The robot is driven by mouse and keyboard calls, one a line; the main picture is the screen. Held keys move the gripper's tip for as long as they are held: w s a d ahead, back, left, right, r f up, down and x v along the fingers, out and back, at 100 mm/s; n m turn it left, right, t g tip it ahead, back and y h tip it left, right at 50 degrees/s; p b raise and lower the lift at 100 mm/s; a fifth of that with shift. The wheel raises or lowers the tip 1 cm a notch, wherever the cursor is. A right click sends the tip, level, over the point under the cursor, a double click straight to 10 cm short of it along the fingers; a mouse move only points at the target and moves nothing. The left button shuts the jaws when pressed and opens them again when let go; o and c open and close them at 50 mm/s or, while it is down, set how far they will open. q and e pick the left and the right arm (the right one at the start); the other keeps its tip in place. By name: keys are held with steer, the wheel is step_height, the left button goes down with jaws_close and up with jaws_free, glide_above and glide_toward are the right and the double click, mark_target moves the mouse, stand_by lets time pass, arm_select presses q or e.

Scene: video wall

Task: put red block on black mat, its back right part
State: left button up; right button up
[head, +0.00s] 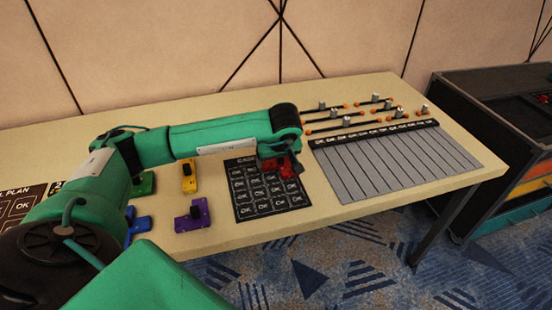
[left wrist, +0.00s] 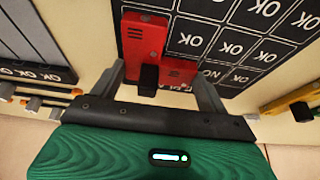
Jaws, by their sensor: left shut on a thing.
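The red block (head: 288,169) is in my left gripper (head: 279,161), over the back right part of the black mat (head: 242,212). In the left wrist view the red block (left wrist: 145,45), with its black knob, sits between the two fingers of my left gripper (left wrist: 160,76). The fingers are shut on it. The mat, with its white OK squares, also shows there (left wrist: 222,32) under and beside the block. I cannot tell whether the block touches the mat. My gripper and arm hide part of the mat's back edge. My right gripper is not in view.
A yellow block (head: 189,177), a purple block (head: 194,216), a green block (head: 145,183) and a blue block (head: 140,226) stand left of the mat. A grey striped panel (head: 390,165) and rods with metal pieces (head: 334,126) lie right. A dark cabinet (head: 500,120) stands beyond the table.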

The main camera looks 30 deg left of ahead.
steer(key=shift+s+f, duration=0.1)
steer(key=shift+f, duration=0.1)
arm_select(q)
steer(key=o, duration=1.1)
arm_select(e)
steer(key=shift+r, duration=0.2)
arm_select(q)
steer(key=shift+o, duration=0.2)
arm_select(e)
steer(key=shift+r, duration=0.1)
arm_select(q)
steer(key=v, duration=1.2)
steer(key=shift+p, duration=0.3)
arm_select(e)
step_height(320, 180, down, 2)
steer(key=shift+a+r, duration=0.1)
arm_select(q)
steer(key=shift+s, duration=0.1)
